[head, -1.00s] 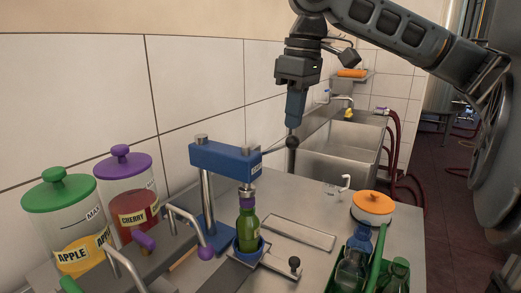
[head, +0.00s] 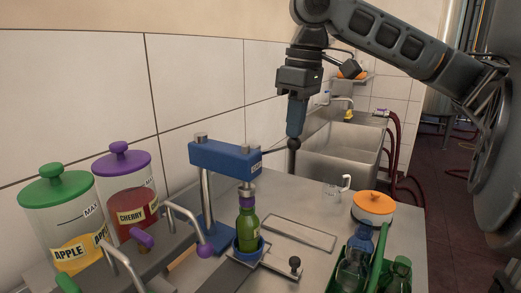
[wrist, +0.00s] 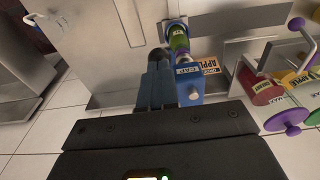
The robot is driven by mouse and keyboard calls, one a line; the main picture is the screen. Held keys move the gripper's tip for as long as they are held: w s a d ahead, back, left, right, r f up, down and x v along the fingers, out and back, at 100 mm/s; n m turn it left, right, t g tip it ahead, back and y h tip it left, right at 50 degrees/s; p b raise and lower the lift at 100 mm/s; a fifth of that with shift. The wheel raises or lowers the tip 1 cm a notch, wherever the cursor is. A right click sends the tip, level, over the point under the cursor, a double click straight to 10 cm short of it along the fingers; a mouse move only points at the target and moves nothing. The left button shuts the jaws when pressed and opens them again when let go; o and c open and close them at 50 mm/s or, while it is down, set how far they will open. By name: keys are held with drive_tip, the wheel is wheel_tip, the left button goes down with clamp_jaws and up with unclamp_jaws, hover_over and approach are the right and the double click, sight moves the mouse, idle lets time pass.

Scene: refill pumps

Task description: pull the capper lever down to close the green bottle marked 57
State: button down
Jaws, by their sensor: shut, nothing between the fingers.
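The green bottle (head: 247,234) stands upright in the blue holder of the capper, under its head, with a purple piece at its neck; its number is not readable. The blue capper (head: 224,158) has a lever reaching right to a dark ball knob (head: 293,144), held at about the head's height. My gripper (head: 295,134) is shut and empty, pointing down directly above the knob, at or almost at contact. In the wrist view, my gripper (wrist: 158,62) is beside the blue capper head (wrist: 190,90), with the bottle (wrist: 180,42) beyond it.
Apple (head: 62,220) and cherry (head: 128,190) dispensers stand at left. A green crate of bottles (head: 372,262) and an orange-lidded pot (head: 373,207) are at front right. A sink (head: 340,150) lies behind; a tiled wall bounds the left.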

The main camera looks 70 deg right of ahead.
sight(300, 143)
drive_tip(key=shift+s+f, duration=0.2)
drive_tip(key=shift+f, duration=0.35)
drive_tip(key=shift+s+a+f+b, duration=0.1)
drive_tip(key=shift+s+f+b, duration=0.15)
drive_tip(key=shift+f+b, duration=0.55)
drive_tip(key=shift+f, duration=0.2)
drive_tip(key=shift+s+f+b, duration=0.1)
drive_tip(key=shift+f+b, duration=0.3)
drive_tip(key=shift+f, duration=0.45)
